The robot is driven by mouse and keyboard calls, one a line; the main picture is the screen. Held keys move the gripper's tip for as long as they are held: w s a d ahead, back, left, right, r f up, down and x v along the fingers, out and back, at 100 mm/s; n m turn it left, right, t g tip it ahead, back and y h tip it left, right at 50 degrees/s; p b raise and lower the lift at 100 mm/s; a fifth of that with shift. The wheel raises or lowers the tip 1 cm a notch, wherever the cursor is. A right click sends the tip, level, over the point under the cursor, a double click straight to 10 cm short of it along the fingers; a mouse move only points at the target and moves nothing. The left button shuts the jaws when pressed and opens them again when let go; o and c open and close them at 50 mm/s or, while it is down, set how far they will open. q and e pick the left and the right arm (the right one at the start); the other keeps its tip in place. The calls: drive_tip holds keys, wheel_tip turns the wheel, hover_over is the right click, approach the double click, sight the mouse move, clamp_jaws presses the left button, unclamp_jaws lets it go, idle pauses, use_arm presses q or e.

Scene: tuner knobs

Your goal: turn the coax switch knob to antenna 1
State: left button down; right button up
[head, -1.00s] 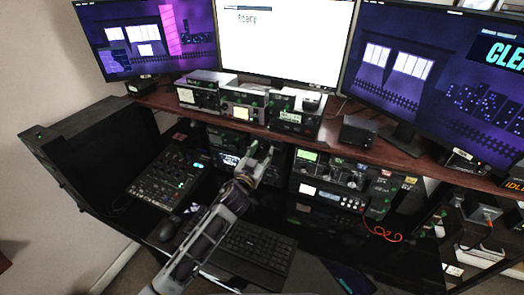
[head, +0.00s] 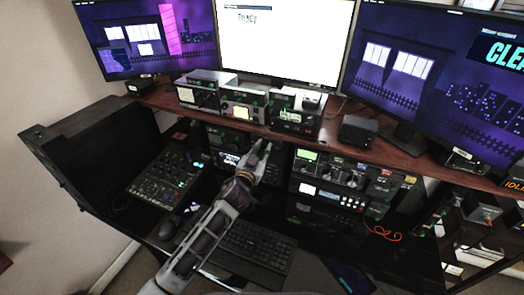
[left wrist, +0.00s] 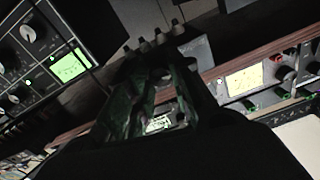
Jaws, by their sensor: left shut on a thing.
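My left gripper (head: 261,151) is at the front of the radio gear under the wooden shelf, with its fingers close together. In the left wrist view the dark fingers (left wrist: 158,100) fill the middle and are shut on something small. It is most likely the coax switch knob, but the fingers hide it and I cannot read its position or any antenna label. My right gripper is in neither view.
A radio unit with a lit green display (head: 307,155) and knobs stands to the right of the gripper. Several boxes sit on the wooden shelf (head: 345,147) above. A mixer (head: 165,178) and keyboard (head: 255,243) lie on the desk below.

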use_arm(q)
drive_tip(key=shift+m, duration=0.4)
drive_tip(key=m, duration=0.3)
drive_tip(key=shift+m+p, duration=0.35)
drive_tip(key=shift+m, duration=1.75)
drive_tip(key=c, duration=1.3)
unclamp_jaws()
drive_tip(key=shift+o, duration=0.2)
drive_tip(key=v, duration=1.2)
drive_tip(key=shift+a+f, duration=0.1)
drive_tip(key=shift+a, duration=0.05)
